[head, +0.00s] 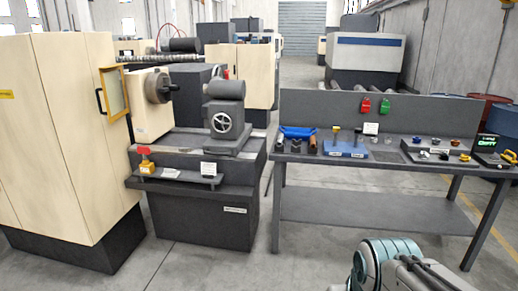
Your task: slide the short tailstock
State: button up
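The tailstock (224,121) is a short dark grey block with a rounded cylinder on top and a white spoked handwheel on its front. It sits on the lathe bed (180,145), to the right of the headstock's dark chuck (158,87), with a gap between them. Part of my arm shows at the bottom right, grey with pale teal bands, well short of the lathe. My gripper's fingers are not visible, so I cannot see whether it holds anything.
A cream cabinet (60,130) stands left of the lathe. A low shelf with a yellow block and red top (146,163) fronts the bed. A grey workbench (340,205) with tools stands to the right. The floor before the lathe is clear.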

aim_at(229, 96)
jog(key=i, duration=1.9)
jog(key=u, duration=1.1)
jog(key=i, duration=0.95)
jog(key=z, duration=1.2)
